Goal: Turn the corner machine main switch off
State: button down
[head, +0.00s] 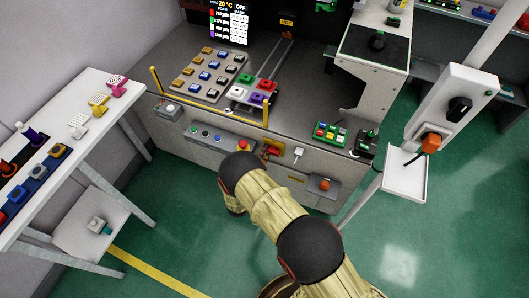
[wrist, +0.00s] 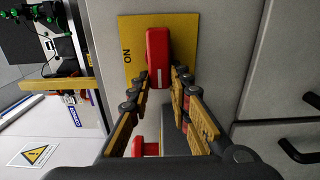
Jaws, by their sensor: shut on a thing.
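The main switch is a red handle (wrist: 158,52) on a yellow plate (wrist: 188,22) with a sideways "ON" label, seen close in the wrist view. The handle lies upright in that picture, with a white line near its lower end. My gripper (wrist: 164,76) has a fingertip on each side of this lower end and is shut on it. In the head view the front of the corner machine (head: 215,152) is at the centre, and my arm reaches its front panel.
A red emergency button (head: 243,143) sits left of my gripper on the machine front. A small white switch (head: 298,152) and an orange-red knob (head: 324,184) are to the right. A white table (head: 88,128) stands at left, a post-mounted box (head: 452,100) at right. Green floor is open.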

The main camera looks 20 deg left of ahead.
jog(key=c, duration=1.6)
grip_release()
jog(key=shift+a, duration=0.1)
jog(key=shift+c, duration=0.2)
jog(key=s, duration=1.2)
jog(key=shift+a, duration=0.45)
